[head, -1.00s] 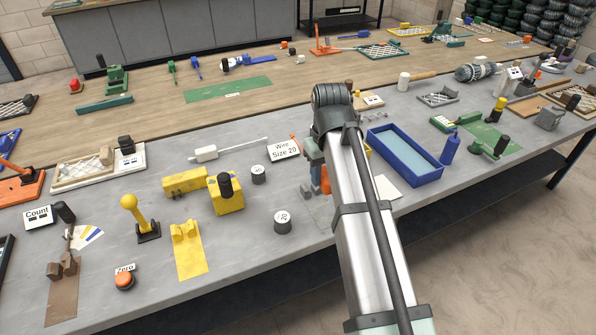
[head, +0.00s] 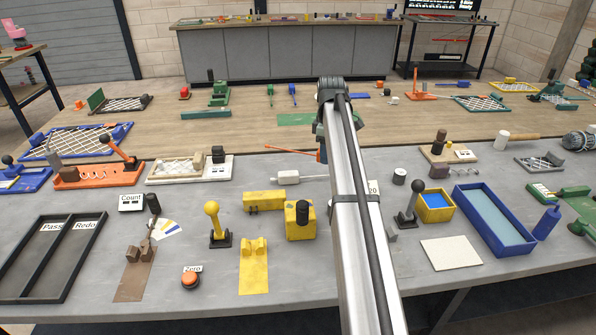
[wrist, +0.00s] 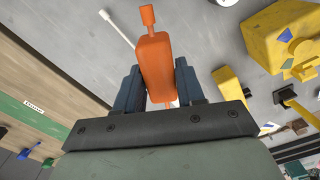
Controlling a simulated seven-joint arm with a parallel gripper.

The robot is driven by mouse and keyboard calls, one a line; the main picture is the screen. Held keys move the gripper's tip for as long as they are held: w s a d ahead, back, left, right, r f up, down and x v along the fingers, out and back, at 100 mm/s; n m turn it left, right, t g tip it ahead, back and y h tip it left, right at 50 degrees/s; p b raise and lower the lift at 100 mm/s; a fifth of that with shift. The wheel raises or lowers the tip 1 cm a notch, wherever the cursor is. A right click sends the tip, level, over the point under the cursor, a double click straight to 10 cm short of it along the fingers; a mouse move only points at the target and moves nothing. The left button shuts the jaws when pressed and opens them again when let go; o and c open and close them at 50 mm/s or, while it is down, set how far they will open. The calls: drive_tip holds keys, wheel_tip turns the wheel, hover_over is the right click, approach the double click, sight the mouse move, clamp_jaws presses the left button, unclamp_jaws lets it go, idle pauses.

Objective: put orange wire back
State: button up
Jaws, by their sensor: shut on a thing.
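The orange wire (wrist: 155,65) has a thick block-like orange handle with a thin stub at its far end. In the wrist view my gripper (wrist: 158,80) is shut on this handle, one blue finger on each side. In the head view the thin orange rod (head: 293,152) sticks out to the left of my gripper (head: 323,140), near the seam between the grey table and the wooden one. My arm hides most of the gripper and the handle there. Whether the wire touches a surface is unclear.
A white wire tool (head: 287,177) lies on the grey table just in front, and its white rod (wrist: 115,28) shows in the wrist view. Yellow blocks (head: 264,200) stand nearer. A white-framed mesh board (head: 180,170) lies left. A blue tray (head: 494,218) stands right.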

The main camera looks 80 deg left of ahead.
drive_tip(key=s+a+n, duration=0.5)
drive_tip(key=s+a, duration=0.3)
drive_tip(key=a, duration=0.3)
drive_tip(key=shift+s+d+f, duration=0.1)
drive_tip(key=shift+f, duration=5.15)
drive_tip(key=shift+f, duration=0.1)
drive_tip(key=o, duration=1.1)
wheel_tip(320, 180, up, 12)
drive_tip(key=shift+r, duration=0.1)
